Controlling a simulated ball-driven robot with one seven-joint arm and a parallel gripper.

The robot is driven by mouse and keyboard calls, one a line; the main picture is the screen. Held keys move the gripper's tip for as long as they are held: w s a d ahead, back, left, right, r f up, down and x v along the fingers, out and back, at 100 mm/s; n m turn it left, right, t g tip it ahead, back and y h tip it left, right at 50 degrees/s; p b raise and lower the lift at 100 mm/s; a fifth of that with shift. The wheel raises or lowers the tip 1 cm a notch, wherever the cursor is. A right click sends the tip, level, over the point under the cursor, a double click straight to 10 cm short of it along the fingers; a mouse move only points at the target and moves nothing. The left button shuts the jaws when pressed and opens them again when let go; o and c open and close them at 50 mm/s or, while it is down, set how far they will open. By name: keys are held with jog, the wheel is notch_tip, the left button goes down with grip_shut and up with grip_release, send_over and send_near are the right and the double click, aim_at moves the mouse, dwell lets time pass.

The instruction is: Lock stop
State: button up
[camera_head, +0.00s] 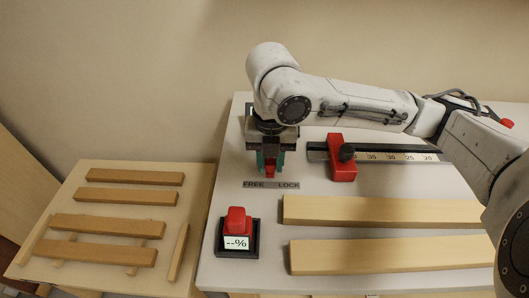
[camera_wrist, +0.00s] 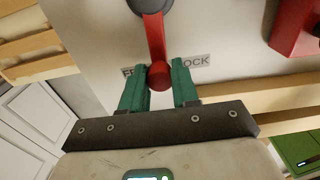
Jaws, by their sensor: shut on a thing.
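A red lever (camera_wrist: 155,38) hangs from a dark round pivot (camera_wrist: 150,4) on the white bench top. Its rounded end sits between the two green fingers of my gripper (camera_wrist: 160,84), which is shut on it. In the head view my gripper (camera_head: 270,163) points down, and the lever's red end (camera_head: 270,172) shows between the fingers. A label reading FREE and LOCK (camera_head: 271,184) lies just in front; the lever end is near its middle. In the wrist view a finger partly hides FREE. The red stop block (camera_head: 342,165) with a black knob sits on the scaled rail (camera_head: 400,156), right of my gripper.
Two long boards (camera_head: 380,211) lie at the front right. A lower side table (camera_head: 100,268) at left holds several wooden slats (camera_head: 135,177).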

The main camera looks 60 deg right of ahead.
jog(key=shift+s, duration=0.1)
jog(key=shift+s+d, duration=0.6)
jog(key=shift+s, duration=0.1)
jog(key=shift+s+d, duration=0.1)
jog(key=shift+s+d+b, duration=0.35)
jog(key=shift+s+d, duration=0.15)
jog(key=shift+d, duration=0.25)
jog(key=shift+s+d, duration=0.15)
jog(key=shift+d, duration=0.25)
dwell(0.5)
jog(key=o, duration=0.7)
